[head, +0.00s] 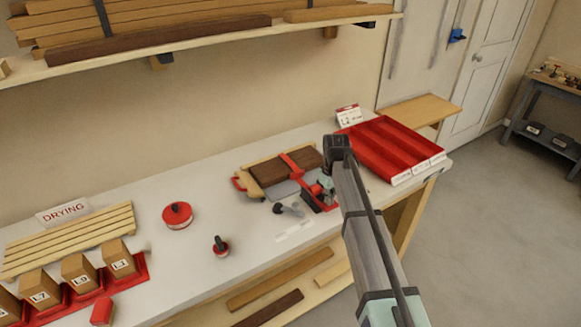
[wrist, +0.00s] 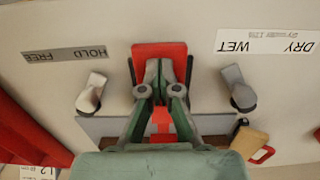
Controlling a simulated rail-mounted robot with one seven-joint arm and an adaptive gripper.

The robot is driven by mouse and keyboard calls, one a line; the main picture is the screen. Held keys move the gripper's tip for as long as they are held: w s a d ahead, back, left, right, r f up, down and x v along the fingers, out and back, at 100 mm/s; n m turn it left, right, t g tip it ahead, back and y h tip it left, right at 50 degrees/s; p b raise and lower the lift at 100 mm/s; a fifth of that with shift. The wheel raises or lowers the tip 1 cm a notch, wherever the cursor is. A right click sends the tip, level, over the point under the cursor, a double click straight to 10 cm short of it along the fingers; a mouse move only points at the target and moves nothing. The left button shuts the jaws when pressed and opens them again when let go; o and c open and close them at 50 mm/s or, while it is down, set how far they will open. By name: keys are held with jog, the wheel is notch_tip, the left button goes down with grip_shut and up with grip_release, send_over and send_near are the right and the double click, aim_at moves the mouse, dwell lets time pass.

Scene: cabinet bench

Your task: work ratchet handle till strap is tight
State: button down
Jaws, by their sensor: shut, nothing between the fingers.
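A red strap (head: 291,164) runs over dark brown boards (head: 268,173) in a clamping fixture on the bench. A broad red ratchet handle (wrist: 159,49) lies just beyond my fingertips in the wrist view, and a red piece (wrist: 160,117) shows behind them between the finger linkages. My green-grey gripper (wrist: 161,77) is shut and empty, pointing down at the handle's near part; I cannot tell whether it touches. In the head view my gripper (head: 326,187) is at the front right of the fixture, partly hiding the ratchet. The strap's tension cannot be judged.
Metal levers flank the ratchet on the left (wrist: 92,92) and right (wrist: 239,90), near HOLD/FREE (wrist: 66,54) and DRY/WET (wrist: 262,42) labels. A red tray (head: 385,147) stands close on the right. A red round container (head: 177,214) and a black-handled tool (head: 220,246) stand left.

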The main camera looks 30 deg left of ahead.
jog(key=shift+f, duration=0.4)
jog(key=shift+w+a+r+p, duration=0.15)
jog(key=shift+r+p, duration=0.5)
jog(key=shift+r, duration=0.65)
jog(key=shift+a+r+p, duration=0.1)
jog(key=shift+r+p, duration=0.55)
jog(key=shift+r, duration=0.65)
jog(key=shift+w+a+r+p, duration=0.15)
jog(key=shift+r+p, duration=0.5)
jog(key=shift+r, duration=0.65)
jog(key=shift+s+f, duration=0.1)
jog(key=shift+f, duration=0.1)
jog(key=shift+s+d+f+b, duration=0.15)
jog(key=shift+f+b, duration=0.35)
jog(key=shift+f, duration=0.75)
jog(key=shift+d+f+b, duration=0.1)
jog(key=shift+f+b, duration=0.4)
jog(key=shift+f, duration=0.7)
jog(key=shift+s+d+f+b, duration=0.15)
jog(key=shift+f+b, duration=0.35)
jog(key=shift+f, duration=0.75)
jog(key=shift+w+a+r+p, duration=0.15)
jog(key=shift+r+p, duration=0.5)
jog(key=shift+r, duration=0.65)
jog(key=shift+w+a+r+p, duration=0.15)
jog(key=shift+r+p, duration=0.45)
jog(key=shift+r, duration=0.65)
jog(key=shift+w+a+r+p, duration=0.15)
jog(key=shift+r+p, duration=0.5)
jog(key=shift+r, duration=0.65)
